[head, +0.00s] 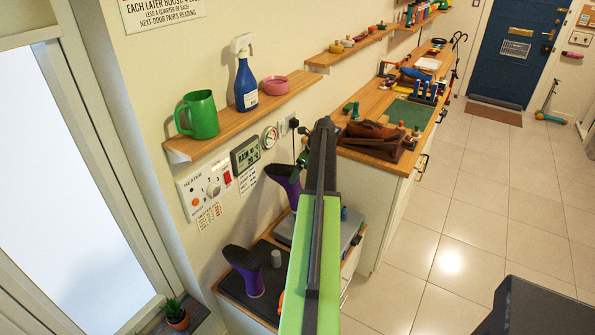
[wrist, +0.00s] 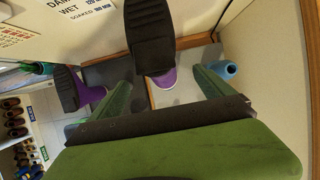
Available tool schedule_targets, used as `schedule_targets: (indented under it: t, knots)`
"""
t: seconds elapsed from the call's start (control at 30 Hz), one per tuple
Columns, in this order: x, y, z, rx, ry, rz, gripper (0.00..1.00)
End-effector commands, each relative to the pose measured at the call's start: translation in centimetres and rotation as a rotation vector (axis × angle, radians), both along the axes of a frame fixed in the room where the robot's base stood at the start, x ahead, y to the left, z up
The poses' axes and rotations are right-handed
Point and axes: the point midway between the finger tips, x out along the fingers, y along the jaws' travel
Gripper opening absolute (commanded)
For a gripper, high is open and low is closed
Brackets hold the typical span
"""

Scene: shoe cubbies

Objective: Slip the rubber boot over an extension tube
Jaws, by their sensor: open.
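Two purple boots with dark soles are upended, soles up. In the head view one boot (head: 245,271) is over the dark tray at lower left, and the other boot (head: 285,181) is farther back, partly behind my arm. In the wrist view one boot (wrist: 163,78) is ahead, between the lines of my fingers, and another boot (wrist: 80,92) is at left. My gripper (wrist: 160,82) is open, with its green fingers apart and nothing clearly held. A short grey tube (head: 276,258) stands beside the near boot. A blue tube-like piece (wrist: 222,68) is by the right finger. The boots' lower openings are hidden.
A heater panel (head: 206,185) is on the wall. A wooden counter (head: 375,150) with tools is behind.

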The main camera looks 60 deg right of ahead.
Motion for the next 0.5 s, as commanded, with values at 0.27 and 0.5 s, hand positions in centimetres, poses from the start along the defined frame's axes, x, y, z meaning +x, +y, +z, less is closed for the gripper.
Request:
schedule_targets:
  t: [0.27,0.5]
  knots:
    - [-2.7,0.1,7.6,0.000,0.000,-0.001,0.92]
    - [-4.3,0.1,10.6,0.001,0.000,0.000,0.92]
